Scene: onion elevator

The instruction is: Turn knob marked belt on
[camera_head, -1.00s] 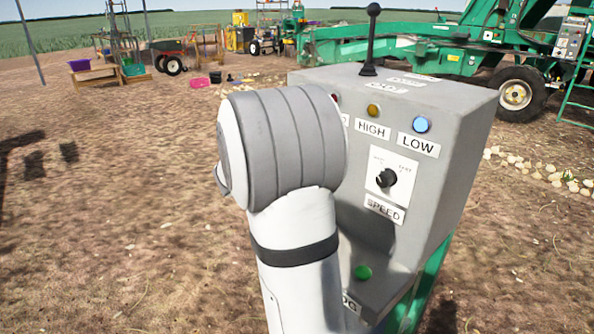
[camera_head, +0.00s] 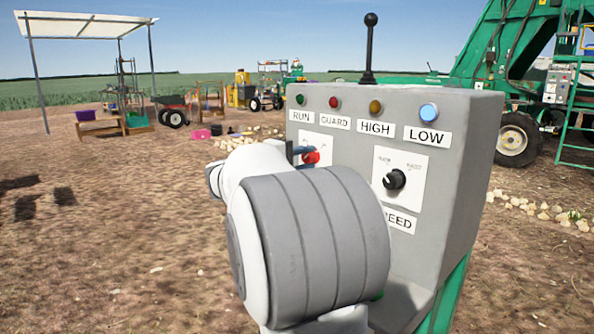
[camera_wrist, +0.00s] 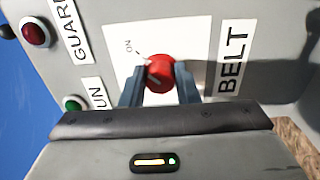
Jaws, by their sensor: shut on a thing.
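The red belt knob (camera_wrist: 159,74) sits on a white plate (camera_wrist: 190,40) of the grey control box, beside the label BELT (camera_wrist: 237,58) in the wrist view. An ON mark (camera_wrist: 129,46) is printed on the plate near the knob. My gripper (camera_wrist: 160,80) is shut on the knob, with one finger on each side. In the head view the knob (camera_head: 311,157) shows at the fingertips, and my arm hides the BELT label and part of the plate. The knob's white pointer line is partly visible; its exact setting is hard to tell.
The control box (camera_head: 460,150) carries RUN, GUARD, HIGH and LOW lamps; the LOW lamp (camera_head: 428,112) looks bright blue. A black SPEED knob (camera_head: 394,180) is right of my gripper. A black lever (camera_head: 369,45) stands on top. Open ground lies left.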

